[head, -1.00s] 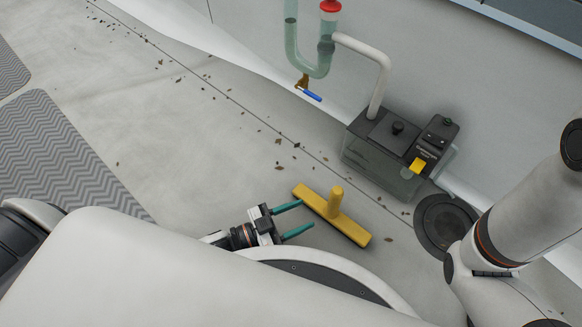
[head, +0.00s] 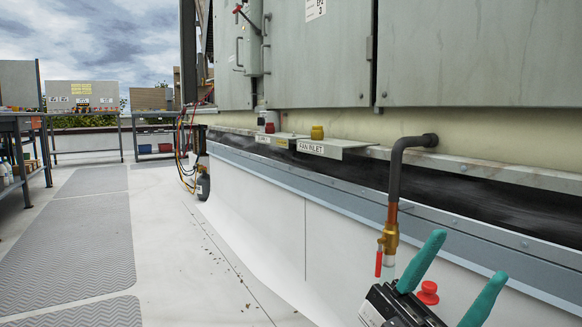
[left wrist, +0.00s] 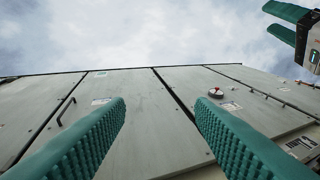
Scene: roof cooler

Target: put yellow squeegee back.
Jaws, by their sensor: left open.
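The yellow squeegee is not in view now. My left gripper (head: 455,285) is raised at the lower right of the head view, in front of the wall. Its two teal fingers are apart with nothing between them. In the left wrist view its fingers (left wrist: 160,125) point up toward grey cabinet panels and sky, with an empty gap. My right gripper (left wrist: 268,20) shows partly at the upper right of that view; its teal fingers look apart and empty.
A ledge (head: 345,142) labelled FAN INLET runs below the grey cabinets (head: 475,50). A pipe with a brass valve (head: 390,237) stands close to the left gripper. Workbenches (head: 85,112) stand at the far left. The floor with grey mats (head: 85,235) is open.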

